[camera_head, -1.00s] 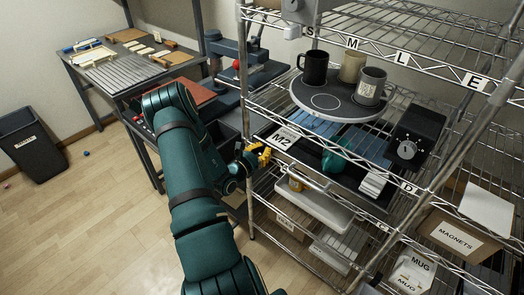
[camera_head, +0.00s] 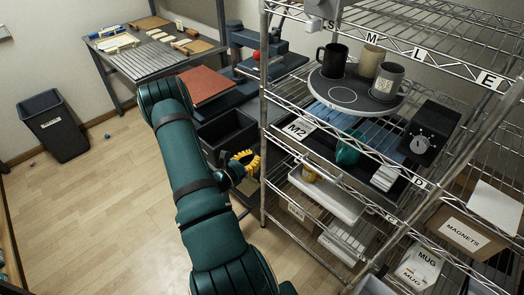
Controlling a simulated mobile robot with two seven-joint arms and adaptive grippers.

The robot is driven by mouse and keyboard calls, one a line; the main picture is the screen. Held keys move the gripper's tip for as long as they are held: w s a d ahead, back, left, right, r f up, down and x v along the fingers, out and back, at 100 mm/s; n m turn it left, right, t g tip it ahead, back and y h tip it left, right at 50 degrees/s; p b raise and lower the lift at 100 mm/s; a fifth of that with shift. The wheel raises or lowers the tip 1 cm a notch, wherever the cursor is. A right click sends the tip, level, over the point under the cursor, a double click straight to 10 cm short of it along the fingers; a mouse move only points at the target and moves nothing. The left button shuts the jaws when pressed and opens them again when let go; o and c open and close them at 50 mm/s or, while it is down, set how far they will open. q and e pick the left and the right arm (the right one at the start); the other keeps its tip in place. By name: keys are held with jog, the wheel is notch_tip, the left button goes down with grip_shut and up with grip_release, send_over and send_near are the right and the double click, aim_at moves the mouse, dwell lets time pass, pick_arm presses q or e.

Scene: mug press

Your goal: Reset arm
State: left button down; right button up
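My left arm comes up from the bottom of the head view and bends down to my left gripper (camera_head: 250,160), which has yellow fingers. It is left of the wire shelf's front post, beside the black bin, and the fingers look spread with nothing between them. My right gripper is not in view. A round grey tray (camera_head: 388,104) on the shelf holds a black mug (camera_head: 332,61), a beige mug (camera_head: 371,60) and a grey mug (camera_head: 387,82).
The wire shelf (camera_head: 263,130) fills the right side, with a black dial box (camera_head: 430,130) and a magnets box (camera_head: 465,232). A black bin (camera_head: 228,130) is behind my gripper. A workbench (camera_head: 150,62) and trash can (camera_head: 54,128) stand left.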

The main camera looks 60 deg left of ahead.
pick_arm(q)
jog(key=shift+s+d, duration=0.1)
jog(key=shift+s, duration=0.2)
jog(key=w+d+f+m+g+h, duration=0.1)
jog(key=w+d+m+h, duration=0.1)
jog(key=w+d+h, duration=0.3)
jog(key=w+d+f+m+h, duration=0.2)
jog(key=d+h, duration=0.1)
jog(key=d, duration=0.4)
jog(key=w+d+f+m+g+h, duration=0.15)
jog(key=d+m+g+h, duration=0.6)
jog(key=d, duration=0.95)
jog(key=s+d+f+m+g+y, duration=0.1)
jog(key=s+d+f+m+g, duration=0.1)
jog(key=s+d+m+g, duration=0.35)
jog(key=s+d+f+m+g+y, duration=0.1)
jog(key=s+d+f+m+g, duration=0.15)
jog(key=d+m+g, duration=0.45)
jog(key=w+d+m+t+y, duration=0.4)
jog(key=w+d+m+t, duration=0.1)
jog(key=m, duration=0.8)
jog(key=shift+w+d+r+m, duration=0.2)
jog(key=shift+d+r+m, duration=0.15)
jog(key=shift+d, duration=0.55)
